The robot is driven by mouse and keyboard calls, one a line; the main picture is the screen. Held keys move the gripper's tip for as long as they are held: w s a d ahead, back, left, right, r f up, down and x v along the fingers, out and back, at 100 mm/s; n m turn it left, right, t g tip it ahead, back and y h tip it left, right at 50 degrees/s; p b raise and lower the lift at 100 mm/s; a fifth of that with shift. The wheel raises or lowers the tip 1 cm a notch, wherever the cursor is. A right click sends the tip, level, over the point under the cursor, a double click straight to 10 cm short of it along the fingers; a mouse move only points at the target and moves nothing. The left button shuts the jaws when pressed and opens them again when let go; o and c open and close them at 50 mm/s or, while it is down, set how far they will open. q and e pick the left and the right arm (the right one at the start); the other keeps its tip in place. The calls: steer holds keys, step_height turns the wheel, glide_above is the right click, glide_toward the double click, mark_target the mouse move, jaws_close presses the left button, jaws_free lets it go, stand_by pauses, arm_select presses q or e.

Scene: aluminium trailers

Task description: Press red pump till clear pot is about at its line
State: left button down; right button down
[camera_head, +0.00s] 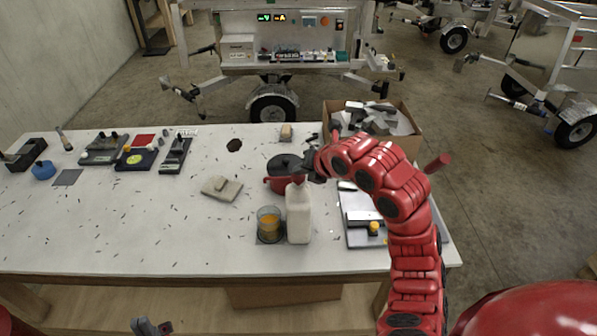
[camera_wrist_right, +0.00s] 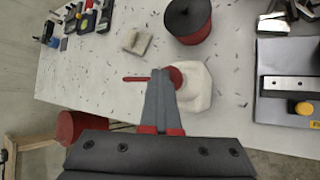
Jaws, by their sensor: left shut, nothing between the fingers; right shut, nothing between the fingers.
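The white bottle (camera_head: 299,222) stands on the table with the red pump (camera_wrist_right: 172,75) on top; its thin spout points left in the right wrist view. The clear pot (camera_head: 269,221) stands just left of the bottle, on a dark pad, with orange liquid in it; its line is too small to make out. My right gripper (camera_head: 308,167) is shut and empty, right over the bottle's top. In the right wrist view its fingertips (camera_wrist_right: 160,75) overlap the pump head; I cannot tell whether they touch. My left gripper (camera_head: 150,327) is shut and empty, low at the table's front.
A red pot with a black lid (camera_head: 285,164) stands behind the bottle. A grey tray (camera_head: 358,238) with a yellow knob lies to the right, a cardboard box (camera_head: 409,145) of scraps at the back right. The left front of the table is clear.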

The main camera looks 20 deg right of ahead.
steer(key=shift+f, duration=0.1)
stand_by(0.3)
steer(key=shift+w+r, duration=0.1)
steer(key=shift+r, duration=1.3)
steer(key=shift+r, duration=0.1)
steer(key=shift+r, duration=0.6)
step_height(320, 180, up, 4)
steer(key=shift+f, duration=0.15)
